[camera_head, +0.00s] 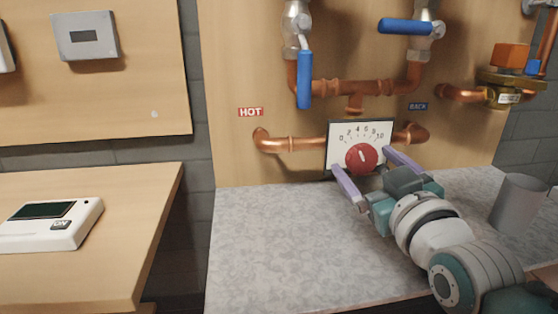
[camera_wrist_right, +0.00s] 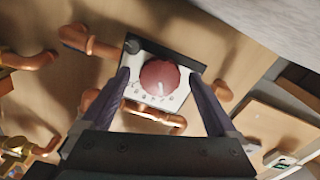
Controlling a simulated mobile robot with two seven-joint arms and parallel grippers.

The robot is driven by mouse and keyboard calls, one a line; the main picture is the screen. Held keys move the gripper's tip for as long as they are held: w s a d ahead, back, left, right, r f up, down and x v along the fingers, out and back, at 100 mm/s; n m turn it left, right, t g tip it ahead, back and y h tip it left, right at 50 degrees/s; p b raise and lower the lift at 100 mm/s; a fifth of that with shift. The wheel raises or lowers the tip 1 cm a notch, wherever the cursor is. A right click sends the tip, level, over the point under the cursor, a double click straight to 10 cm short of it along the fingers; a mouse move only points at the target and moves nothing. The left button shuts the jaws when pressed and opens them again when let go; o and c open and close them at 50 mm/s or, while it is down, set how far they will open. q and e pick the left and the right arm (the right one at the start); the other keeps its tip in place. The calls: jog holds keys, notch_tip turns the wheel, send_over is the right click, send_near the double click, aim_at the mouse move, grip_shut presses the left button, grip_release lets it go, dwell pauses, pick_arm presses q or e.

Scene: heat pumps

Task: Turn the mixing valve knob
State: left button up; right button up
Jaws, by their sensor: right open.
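The mixing valve knob (camera_head: 362,158) is a round red dial with a white pointer mark, on a white scale plate (camera_head: 345,134) marked 0 to 10. The pointer tilts slightly left of straight up, near the middle of the scale. My right gripper (camera_head: 368,170) is open in front of the plate, one purple finger at its lower left and the other at its right. In the right wrist view the knob (camera_wrist_right: 159,77) lies between the spread fingers (camera_wrist_right: 165,85), apparently apart from both. My left gripper is not in view.
A blue lever handle (camera_head: 304,80) hangs above left. A grey cylinder (camera_head: 519,204) stands right of my arm. The speckled counter (camera_head: 280,240) is clear at left.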

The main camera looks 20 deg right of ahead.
jog(key=shift+c, duration=0.2)
jog(key=c, duration=1.3)
jog(key=shift+r+n+p, duration=0.1)
jog(key=shift+n+p, duration=0.3)
jog(key=shift+c, duration=0.2)
jog(key=o, duration=1.4)
jog(key=shift+s, duration=0.1)
jog(key=p+v, duration=0.1)
jog(key=v, duration=0.9)
